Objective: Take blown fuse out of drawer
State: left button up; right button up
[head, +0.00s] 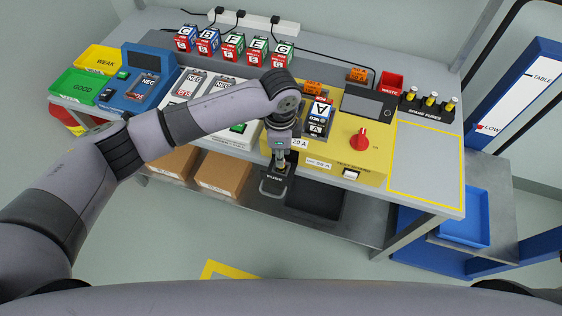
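A small dark drawer labelled FUSE (272,187) stands pulled out at the front of the yellow tester (378,167). My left arm reaches in from the left, and its gripper (281,163) points down just over the back of this drawer. The wrist and fingers cover much of the drawer's inside. A small pale spot shows at the fingertips, but I cannot tell whether it is the blown fuse or part of the fingers. Whether the fingers are open or shut is too small to see. My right gripper is not in view.
A red WASTE bin (391,80) and a SPARE FUSES rack (427,105) with yellow-topped fuses stand at the back right. A red knob (360,139) sticks up from the tester. The yellow-outlined bench area (428,165) at right is clear. Several lettered blocks (232,48) line the back.

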pick_arm(q)
jog(key=shift+f, duration=1.05)
grip_shut()
